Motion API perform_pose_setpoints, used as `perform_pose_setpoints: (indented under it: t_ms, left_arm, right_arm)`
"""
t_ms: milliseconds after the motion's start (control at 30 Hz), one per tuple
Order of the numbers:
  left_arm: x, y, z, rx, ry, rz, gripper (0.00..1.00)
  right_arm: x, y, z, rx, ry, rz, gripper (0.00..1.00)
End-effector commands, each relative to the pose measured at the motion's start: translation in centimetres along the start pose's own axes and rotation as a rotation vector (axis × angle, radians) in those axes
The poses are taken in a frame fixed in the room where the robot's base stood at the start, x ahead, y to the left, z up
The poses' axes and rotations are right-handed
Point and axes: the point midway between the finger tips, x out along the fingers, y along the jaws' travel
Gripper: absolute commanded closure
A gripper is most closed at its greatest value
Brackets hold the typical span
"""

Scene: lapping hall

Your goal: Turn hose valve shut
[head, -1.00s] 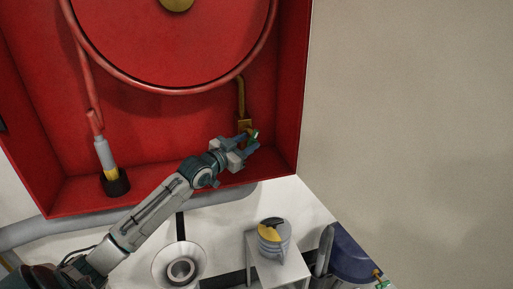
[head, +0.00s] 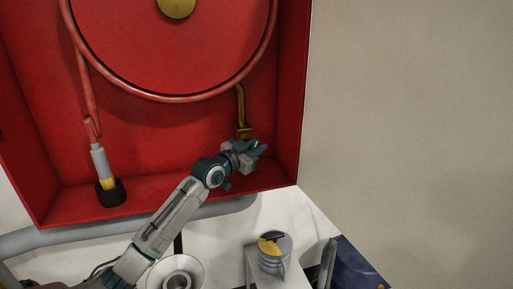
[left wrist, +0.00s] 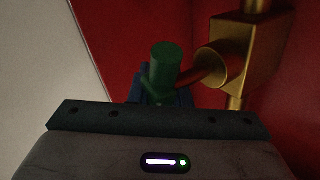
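The hose valve has a brass body (left wrist: 250,50) at the right of the left wrist view and shows as a brass fitting (head: 243,130) under the pipe in the head view. Its green handle (left wrist: 165,66) stands out to the left on a copper-coloured stem. My left gripper (head: 259,147) is at the valve, with its blue fingers close on both sides of the green handle, and appears shut on it. In the head view the fingers hide most of the handle; only a small green bit shows. My right gripper is not in view.
The valve sits inside a red cabinet (head: 292,95) with a large hose reel (head: 130,50) above.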

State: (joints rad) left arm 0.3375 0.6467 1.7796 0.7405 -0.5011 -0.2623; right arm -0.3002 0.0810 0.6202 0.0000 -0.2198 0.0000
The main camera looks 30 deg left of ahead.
Motion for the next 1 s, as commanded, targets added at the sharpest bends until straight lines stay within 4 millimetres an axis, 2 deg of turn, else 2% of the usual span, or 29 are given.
perform_pose_setpoints:
  t_ms: [267,467,667,1000]
  left_arm:
    - [0.0,0.0,-0.1,0.006,-0.010,0.002,1.00]
    - [0.0,0.0,-0.2,0.041,-0.065,0.015,1.00]
    - [0.1,0.0,-0.3,0.112,-0.182,0.043,1.00]
    - [0.1,0.2,0.2,0.276,-0.448,0.107,1.00]
  right_arm:
    - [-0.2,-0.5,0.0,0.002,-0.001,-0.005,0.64]
    - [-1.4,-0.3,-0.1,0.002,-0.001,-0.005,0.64]
    - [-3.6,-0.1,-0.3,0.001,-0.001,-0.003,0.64]
    - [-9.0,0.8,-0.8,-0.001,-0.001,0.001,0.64]
